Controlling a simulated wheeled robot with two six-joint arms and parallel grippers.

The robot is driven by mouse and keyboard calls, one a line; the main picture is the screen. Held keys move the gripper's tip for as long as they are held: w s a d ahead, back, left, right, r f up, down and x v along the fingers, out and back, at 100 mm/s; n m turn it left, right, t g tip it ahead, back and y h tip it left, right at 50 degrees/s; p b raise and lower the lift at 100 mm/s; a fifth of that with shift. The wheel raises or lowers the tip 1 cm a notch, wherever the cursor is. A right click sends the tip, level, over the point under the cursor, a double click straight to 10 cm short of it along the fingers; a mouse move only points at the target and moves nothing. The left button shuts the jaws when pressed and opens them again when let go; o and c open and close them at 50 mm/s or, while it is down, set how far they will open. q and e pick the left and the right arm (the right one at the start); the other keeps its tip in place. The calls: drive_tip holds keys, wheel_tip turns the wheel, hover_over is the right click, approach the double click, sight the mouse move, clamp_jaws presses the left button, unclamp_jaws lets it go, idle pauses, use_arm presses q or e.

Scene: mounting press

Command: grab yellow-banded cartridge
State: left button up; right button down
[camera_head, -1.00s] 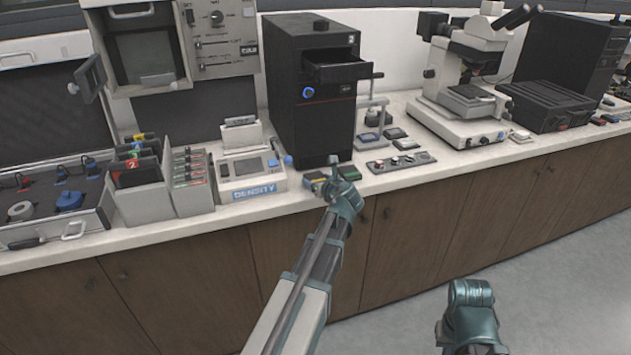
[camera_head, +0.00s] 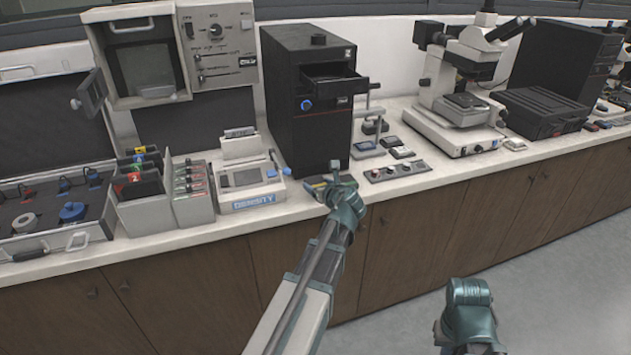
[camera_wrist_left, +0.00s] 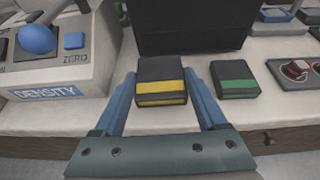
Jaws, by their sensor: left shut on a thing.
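The yellow-banded cartridge (camera_wrist_left: 160,82) is a dark block with a yellow stripe on its front. In the left wrist view it sits between the blue fingers of my left gripper (camera_wrist_left: 160,90), which is shut on it. In the head view my left gripper (camera_head: 335,180) is at the front edge of the counter, before the black press, and hides most of the cartridge. I cannot tell whether the cartridge still touches the counter. The right arm's teal part shows at lower right, but its fingers are not visible.
A green-banded cartridge (camera_wrist_left: 235,79) lies just right of the held one. The density meter (camera_head: 250,185) is to the left, and the black press (camera_head: 308,105) stands behind. A knob panel (camera_head: 397,171) is to the right. The floor before the cabinets is clear.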

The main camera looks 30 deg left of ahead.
use_arm(q)
drive_tip(key=s+d+r+p, duration=0.1)
drive_tip(key=s+d, duration=0.7)
drive_tip(key=d, duration=0.2)
drive_tip(key=shift+s+d, duration=0.15)
drive_tip(key=shift+s, duration=0.25)
